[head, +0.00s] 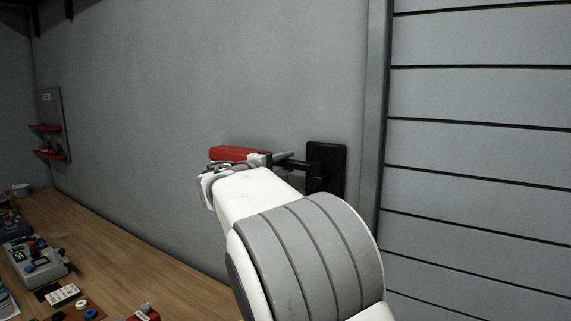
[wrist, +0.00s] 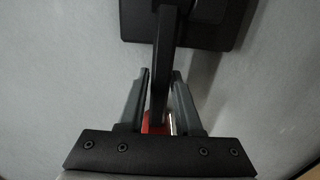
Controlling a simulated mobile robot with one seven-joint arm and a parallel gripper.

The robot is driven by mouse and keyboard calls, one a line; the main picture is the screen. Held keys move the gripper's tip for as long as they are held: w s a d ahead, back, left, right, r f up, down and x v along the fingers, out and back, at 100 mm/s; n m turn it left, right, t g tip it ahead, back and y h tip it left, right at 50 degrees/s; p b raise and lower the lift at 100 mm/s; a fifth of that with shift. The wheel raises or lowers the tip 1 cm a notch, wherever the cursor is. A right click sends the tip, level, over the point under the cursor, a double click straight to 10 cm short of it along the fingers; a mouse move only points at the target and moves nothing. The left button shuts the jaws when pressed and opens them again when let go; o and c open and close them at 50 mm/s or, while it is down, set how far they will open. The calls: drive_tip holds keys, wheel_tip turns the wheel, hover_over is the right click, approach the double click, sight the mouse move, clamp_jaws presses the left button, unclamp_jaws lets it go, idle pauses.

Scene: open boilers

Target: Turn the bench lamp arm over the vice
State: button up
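The lamp arm is a dark bar (head: 292,163) running left from a black wall plate (head: 326,158) on the grey wall. A red part (head: 238,154) shows at its left, partly behind my gripper. In the wrist view the bar (wrist: 163,60) runs down from the black mount (wrist: 215,25) and passes between the two grey fingers. My gripper (wrist: 162,75) is partly open, one finger on each side of the bar, with narrow gaps showing. In the head view my gripper (head: 276,158) is mostly hidden by my own arm. I see no vice.
A wooden bench (head: 130,260) runs along the wall at the lower left, with several devices and small parts on it. A panel with red shelves (head: 48,140) hangs on the far wall. A slatted grey shutter (head: 480,150) stands at the right.

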clamp_jaws()
idle(1.1)
